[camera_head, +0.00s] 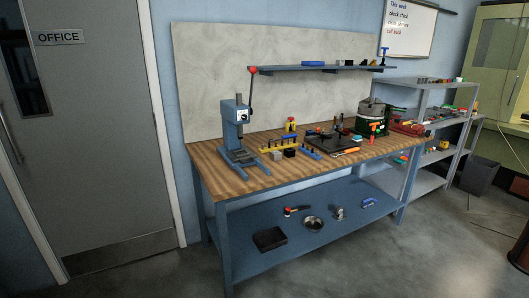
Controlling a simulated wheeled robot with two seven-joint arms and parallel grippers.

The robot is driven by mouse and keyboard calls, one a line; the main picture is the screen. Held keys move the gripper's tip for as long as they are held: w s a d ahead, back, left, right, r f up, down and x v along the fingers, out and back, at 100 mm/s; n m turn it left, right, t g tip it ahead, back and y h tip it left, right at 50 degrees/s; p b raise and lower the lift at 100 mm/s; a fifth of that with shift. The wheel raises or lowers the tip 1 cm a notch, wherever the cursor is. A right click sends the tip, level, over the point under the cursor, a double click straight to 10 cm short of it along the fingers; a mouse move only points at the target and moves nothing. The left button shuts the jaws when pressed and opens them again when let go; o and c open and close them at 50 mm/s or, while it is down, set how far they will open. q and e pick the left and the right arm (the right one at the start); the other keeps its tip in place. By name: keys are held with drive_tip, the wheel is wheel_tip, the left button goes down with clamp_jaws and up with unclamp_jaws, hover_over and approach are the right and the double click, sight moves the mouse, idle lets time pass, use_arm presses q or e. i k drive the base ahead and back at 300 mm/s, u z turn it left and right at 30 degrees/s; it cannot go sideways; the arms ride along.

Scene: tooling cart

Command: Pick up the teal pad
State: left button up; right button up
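I cannot make out a teal pad in the head view. Small coloured items on the metal shelf rack (411,178) at the right are too small to tell apart. Neither of my grippers shows in this view.
A wood-topped workbench (216,171) stands mid-view, with a blue press (237,117) and several tools on it. Its lower shelf holds a black tray (270,239) and a round bowl (314,223). A dark bin (478,175) stands at right. The floor in front is clear.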

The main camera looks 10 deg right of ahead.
sight(357, 138)
drive_tip(key=z, duration=0.45)
drive_tip(key=i, duration=1.55)
drive_tip(key=z, duration=0.4)
